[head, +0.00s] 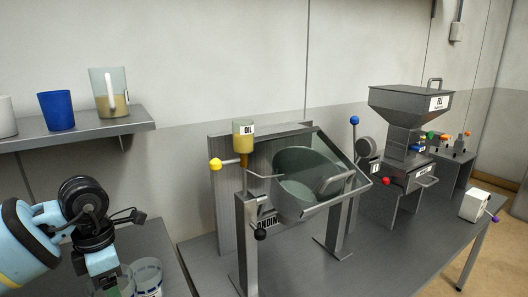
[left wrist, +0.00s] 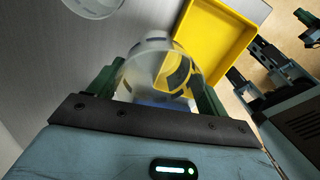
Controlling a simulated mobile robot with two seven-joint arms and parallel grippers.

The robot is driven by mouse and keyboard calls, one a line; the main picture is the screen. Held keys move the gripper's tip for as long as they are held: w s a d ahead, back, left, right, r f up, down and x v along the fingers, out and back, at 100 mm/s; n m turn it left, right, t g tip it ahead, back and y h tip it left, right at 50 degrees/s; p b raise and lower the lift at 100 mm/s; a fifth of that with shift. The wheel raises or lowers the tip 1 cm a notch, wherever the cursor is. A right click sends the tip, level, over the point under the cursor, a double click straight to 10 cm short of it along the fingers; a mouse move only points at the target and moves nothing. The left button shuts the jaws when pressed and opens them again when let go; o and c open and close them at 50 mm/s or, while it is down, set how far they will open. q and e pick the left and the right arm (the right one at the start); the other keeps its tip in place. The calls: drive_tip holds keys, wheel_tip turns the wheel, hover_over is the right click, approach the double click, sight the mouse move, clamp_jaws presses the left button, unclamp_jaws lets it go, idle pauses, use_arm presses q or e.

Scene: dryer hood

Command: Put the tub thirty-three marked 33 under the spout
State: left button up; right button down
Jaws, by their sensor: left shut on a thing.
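My left gripper (left wrist: 158,88) is shut on a clear round tub (left wrist: 152,62) with dark markings on its side. I cannot read its number. In the head view my left gripper (head: 103,277) is low at the left, with the clear tub (head: 122,284) below it, partly cut off by the frame. A second clear tub (head: 148,268) stands close to its right; its label is not readable. My right gripper is not clearly shown.
A yellow tray (left wrist: 205,15) lies beside the held tub. A shelf (head: 75,132) holds a blue cup (head: 56,108) and a jug (head: 109,92). The bench front (head: 385,255) is bare.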

use_arm(q)
drive_tip(key=shift+s+d+m, duration=0.4)
drive_tip(key=shift+d+m, duration=0.3)
drive_tip(key=shift+m, duration=0.4)
drive_tip(key=m, duration=0.2)
drive_tip(key=s+f+m, duration=0.1)
drive_tip(key=shift+d+m, duration=0.15)
drive_tip(key=shift+m, duration=0.25)
drive_tip(key=shift+s+d+f+m+y+p, duration=0.2)
drive_tip(key=shift+m+y+p, duration=0.1)
drive_tip(key=shift+m, duration=0.6)
drive_tip(key=s+d+f+m, duration=0.1)
drive_tip(key=s+m, duration=0.3)
drive_tip(key=m, duration=0.5)
drive_tip(key=s+d+f+m+p, duration=0.1)
drive_tip(key=s+d+m, duration=0.3)
drive_tip(key=m, duration=0.5)
drive_tip(key=shift+d+f+t+y, duration=0.3)
drive_tip(key=shift+f+y, duration=0.1)
drive_tip(key=shift+f, duration=0.25)
use_arm(e)
drive_tip(key=shift+w+r+t, duration=0.3)
drive_tip(key=shift+w+r, duration=0.65)
drive_tip(key=shift+r, duration=0.25)
use_arm(q)
drive_tip(key=shift+s, duration=0.1)
